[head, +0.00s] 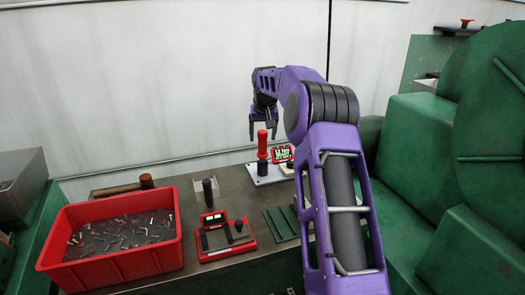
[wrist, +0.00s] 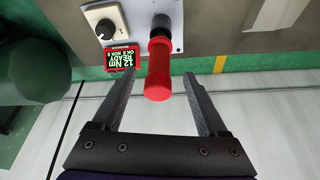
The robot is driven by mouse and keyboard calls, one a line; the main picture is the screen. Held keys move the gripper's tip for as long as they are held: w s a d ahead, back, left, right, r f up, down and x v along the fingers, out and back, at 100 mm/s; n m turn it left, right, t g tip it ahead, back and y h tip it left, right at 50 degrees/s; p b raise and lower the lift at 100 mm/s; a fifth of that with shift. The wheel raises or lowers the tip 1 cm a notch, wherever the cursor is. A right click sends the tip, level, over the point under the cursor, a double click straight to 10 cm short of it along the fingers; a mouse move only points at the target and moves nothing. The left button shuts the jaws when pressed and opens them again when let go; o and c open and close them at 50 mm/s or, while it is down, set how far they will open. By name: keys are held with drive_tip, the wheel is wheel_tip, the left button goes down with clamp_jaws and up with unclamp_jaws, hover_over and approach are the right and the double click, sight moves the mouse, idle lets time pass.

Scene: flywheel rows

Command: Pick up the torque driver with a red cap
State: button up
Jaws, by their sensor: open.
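The torque driver with a red cap (head: 262,145) stands upright on a pale base plate (head: 268,178) at the back of the bench. In the wrist view its red body (wrist: 159,68) points toward me, with a dark lower part at the plate. My gripper (head: 263,130) is above the driver in the head view. In the wrist view my gripper (wrist: 153,82) is open, with one finger on each side of the red part and gaps on both sides. A small red display (wrist: 121,58) and a knob (wrist: 105,27) are beside the driver on the plate.
A red bin (head: 110,238) of small metal parts stands at the left. A red gauge fixture (head: 224,236), a dark upright handle (head: 208,193) and a hammer-like tool (head: 124,188) lie nearby. Green machinery (head: 420,170) fills the right. A pale wall (head: 150,80) is behind the bench.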

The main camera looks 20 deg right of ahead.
sight(262, 153)
drive_tip(key=x, duration=0.5)
drive_tip(key=shift+w+d+f, duration=0.1)
clamp_jaws()
